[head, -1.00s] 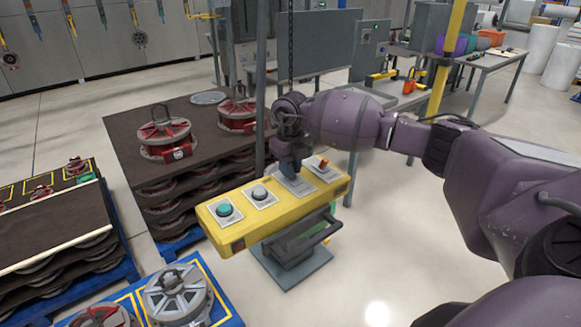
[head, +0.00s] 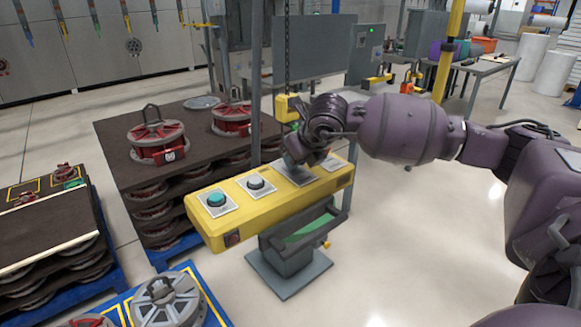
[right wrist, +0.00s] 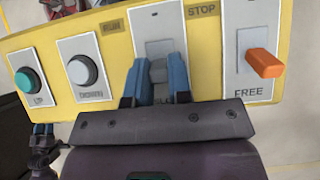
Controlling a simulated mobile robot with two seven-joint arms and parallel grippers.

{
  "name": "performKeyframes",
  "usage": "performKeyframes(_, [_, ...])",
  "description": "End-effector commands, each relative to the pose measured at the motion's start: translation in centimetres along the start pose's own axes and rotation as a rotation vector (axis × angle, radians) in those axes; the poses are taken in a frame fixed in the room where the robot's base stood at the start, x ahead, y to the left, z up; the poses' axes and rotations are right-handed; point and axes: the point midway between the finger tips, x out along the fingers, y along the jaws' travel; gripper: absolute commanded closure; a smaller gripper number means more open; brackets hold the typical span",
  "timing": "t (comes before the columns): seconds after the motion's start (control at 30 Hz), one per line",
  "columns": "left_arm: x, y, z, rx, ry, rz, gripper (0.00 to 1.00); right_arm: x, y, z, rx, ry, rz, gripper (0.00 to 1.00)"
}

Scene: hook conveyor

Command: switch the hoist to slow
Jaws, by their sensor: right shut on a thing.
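The yellow control box (head: 275,212) stands on a grey post in front of me, with a row of plates on top. In the right wrist view, the grey switch knob (right wrist: 158,72) sits on the third plate (right wrist: 160,22), near a STOP label. My right gripper (right wrist: 157,66) has its two blue fingers on either side of this knob and is shut on it. The fingers partly cover the lettering below the knob. In the head view, my right gripper (head: 298,165) is over the third plate and hides the knob.
The box also carries a green UP button (right wrist: 33,85), a grey button (right wrist: 84,72) and an orange FREE lever (right wrist: 264,63). A yellow hoist block (head: 288,107) hangs on a chain behind my wrist. Stacked pallets with red reels (head: 157,135) stand to the left.

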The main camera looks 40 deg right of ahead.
Motion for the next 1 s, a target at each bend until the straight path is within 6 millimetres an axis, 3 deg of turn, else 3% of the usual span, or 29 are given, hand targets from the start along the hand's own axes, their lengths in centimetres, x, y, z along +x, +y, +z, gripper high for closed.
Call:
performKeyframes(0.03, [0.4, 0.1, 1.4, 0.0, -0.015, 0.001, 0.45, 0.7, 0.0, -0.8, -0.002, -0.024, 0.0, 1.0])
performKeyframes(0.17, [0.8, 0.2, 2.3, 0.002, -0.03, 0.003, 0.45, 0.4, 0.0, -0.9, -0.001, -0.103, 0.0, 1.0])
performKeyframes(0.5, [1.4, 0.4, 1.1, 0.007, 0.0, 0.008, 0.45, -0.1, 0.0, -1.0, 0.0, -0.218, 0.001, 1.0])
performKeyframes(0.97, [1.4, 0.4, 1.4, 0.007, -0.006, 0.008, 0.45, -0.2, 0.0, -0.9, 0.001, -0.233, -0.001, 1.0])
performKeyframes(1.0, [1.4, 0.4, 1.4, 0.007, -0.007, 0.008, 0.45, -0.2, 0.0, -0.9, 0.001, -0.233, -0.001, 0.78])
